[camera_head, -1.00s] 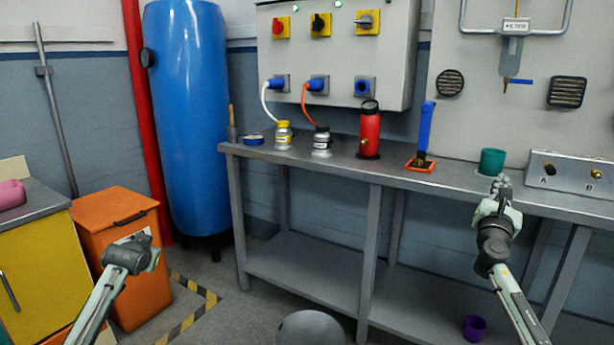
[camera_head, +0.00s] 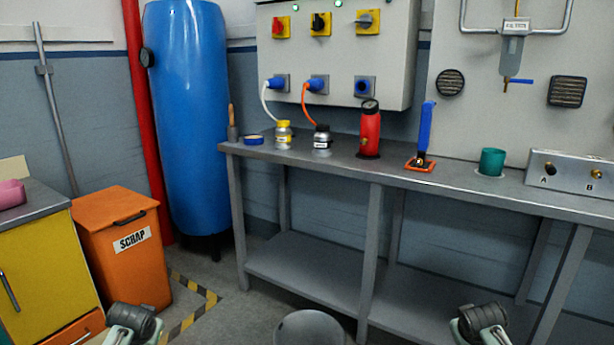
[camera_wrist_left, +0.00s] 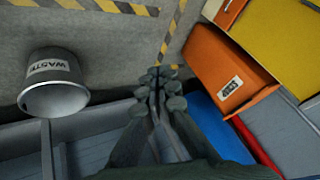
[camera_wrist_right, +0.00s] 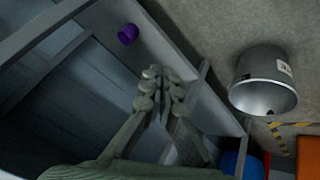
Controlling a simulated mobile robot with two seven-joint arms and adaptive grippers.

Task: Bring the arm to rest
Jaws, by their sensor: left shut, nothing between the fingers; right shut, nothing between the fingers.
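My left arm shows at the bottom edge of the head view, left of centre, with its fingertips out of that picture. In the left wrist view my left gripper (camera_wrist_left: 160,80) is shut and empty, above the floor. My right arm shows at the bottom edge of the head view, right of centre. In the right wrist view my right gripper (camera_wrist_right: 160,82) is shut and empty. Both arms are low and clear of the workbench (camera_head: 330,163) top.
A grey waste bin (camera_head: 310,328) stands on the floor between my arms. An orange scrap bin (camera_head: 125,255) stands at the left beside a yellow cabinet (camera_head: 40,262). A green cup (camera_head: 491,162) and a red bottle (camera_head: 370,130) stand on the bench. A purple cup (camera_wrist_right: 128,34) shows in the right wrist view.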

